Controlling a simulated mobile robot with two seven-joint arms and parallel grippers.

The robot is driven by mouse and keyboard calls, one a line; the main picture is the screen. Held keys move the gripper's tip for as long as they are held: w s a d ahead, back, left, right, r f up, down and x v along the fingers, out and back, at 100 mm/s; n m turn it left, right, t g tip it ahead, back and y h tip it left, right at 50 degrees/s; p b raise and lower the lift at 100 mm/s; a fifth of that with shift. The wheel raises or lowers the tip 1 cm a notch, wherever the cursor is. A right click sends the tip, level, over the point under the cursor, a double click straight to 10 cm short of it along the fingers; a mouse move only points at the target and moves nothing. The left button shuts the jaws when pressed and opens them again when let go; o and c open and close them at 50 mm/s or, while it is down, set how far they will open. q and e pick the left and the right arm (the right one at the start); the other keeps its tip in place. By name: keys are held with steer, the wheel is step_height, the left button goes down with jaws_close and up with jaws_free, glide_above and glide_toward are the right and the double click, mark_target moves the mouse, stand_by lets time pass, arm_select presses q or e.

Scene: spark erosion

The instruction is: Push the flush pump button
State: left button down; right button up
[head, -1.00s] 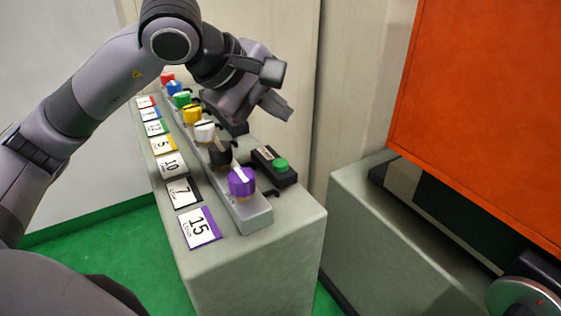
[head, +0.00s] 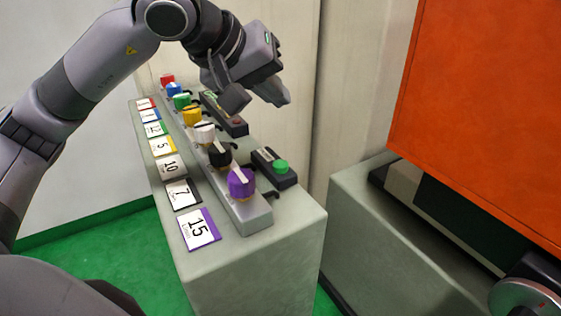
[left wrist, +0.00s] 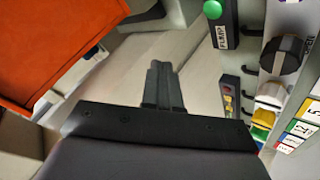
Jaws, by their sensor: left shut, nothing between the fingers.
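The green pump button (head: 281,167) sits on a small black box (head: 268,158) on the grey bench, beside the purple knob. It also shows at the top of the left wrist view (left wrist: 212,9), with a partly readable "PUMP" label on its box (left wrist: 222,35). My left gripper (head: 277,94) is shut and empty. It hangs above the far part of the bench, beyond the button and apart from it. In the left wrist view its closed fingers (left wrist: 161,75) point up the picture, with the button to their upper right. My right gripper is not in view.
A grey rail (head: 252,213) carries several coloured knobs, the purple knob (head: 241,182) nearest. A second dark box (head: 236,124) stands farther back. Number cards (head: 198,229) lie along the left. An orange panel (head: 485,110) stands at right, with a gap between it and the bench.

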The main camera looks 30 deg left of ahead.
arm_select(q)
steer(key=shift+f, duration=0.1)
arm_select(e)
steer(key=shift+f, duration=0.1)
arm_select(q)
steer(key=b, duration=0.5)
glide_above(276, 165)
step_height(276, 165, down, 7)
steer(key=shift+f+b, duration=0.85)
steer(key=shift+b, duration=0.15)
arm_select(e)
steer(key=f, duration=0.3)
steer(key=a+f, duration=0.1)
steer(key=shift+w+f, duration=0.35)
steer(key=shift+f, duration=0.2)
arm_select(q)
steer(key=shift+f+b, duration=0.4)
steer(key=shift+b, duration=0.05)
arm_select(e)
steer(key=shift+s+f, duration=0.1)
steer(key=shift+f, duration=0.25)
